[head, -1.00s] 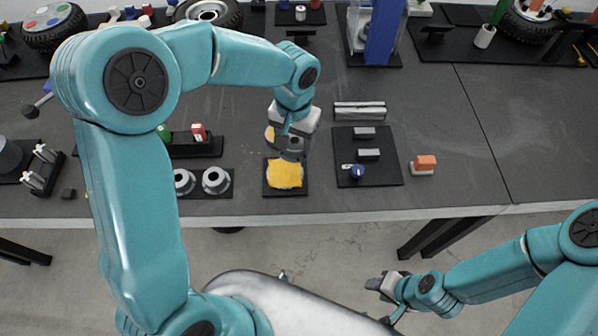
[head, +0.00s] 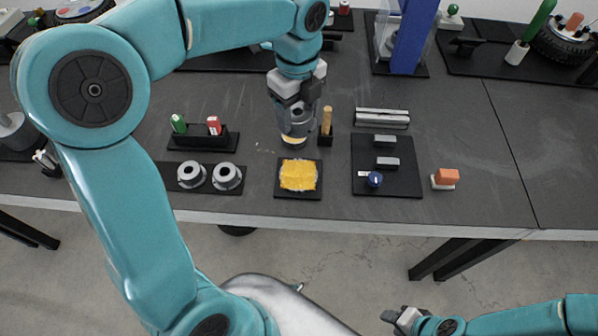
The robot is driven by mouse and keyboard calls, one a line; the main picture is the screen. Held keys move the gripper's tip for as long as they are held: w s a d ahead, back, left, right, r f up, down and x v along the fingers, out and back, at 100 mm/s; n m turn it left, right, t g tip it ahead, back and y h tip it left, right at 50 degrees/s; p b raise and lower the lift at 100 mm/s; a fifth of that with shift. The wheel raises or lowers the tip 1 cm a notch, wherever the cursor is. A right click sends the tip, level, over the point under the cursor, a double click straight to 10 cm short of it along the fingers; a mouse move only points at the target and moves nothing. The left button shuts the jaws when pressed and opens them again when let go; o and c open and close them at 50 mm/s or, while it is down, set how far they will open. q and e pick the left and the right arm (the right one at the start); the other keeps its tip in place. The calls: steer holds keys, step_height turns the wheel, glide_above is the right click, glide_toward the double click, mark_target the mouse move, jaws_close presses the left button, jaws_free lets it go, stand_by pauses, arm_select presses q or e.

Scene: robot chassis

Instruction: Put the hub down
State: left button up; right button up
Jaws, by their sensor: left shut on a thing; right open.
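My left gripper (head: 297,108) is shut on a grey cylindrical hub (head: 297,128) with a pale yellow lower rim. The hub hangs below the fingers, just behind the yellow pad (head: 298,174) on its black mat. I cannot tell whether its bottom touches the table. Two similar grey hubs with centre holes, a left one (head: 192,174) and a right one (head: 228,177), sit on a black mat to the left of the pad. My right gripper (head: 402,318) is open and empty, low in front of the table edge.
A tan upright handle in a black holder (head: 326,122) stands close right of the held hub. A black rack (head: 204,141) holds green and red items. A black mat (head: 407,180) bears small grey blocks and a blue knob. An orange-topped block (head: 446,178) lies right; bare table extends beyond.

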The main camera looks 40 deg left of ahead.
mark_target(298, 175)
arm_select(q)
step_height(298, 175, down, 19)
steer(key=shift+f+b, duration=0.1)
steer(key=shift+b, duration=0.65)
steer(key=shift+f, duration=0.15)
steer(key=o, duration=1.3)
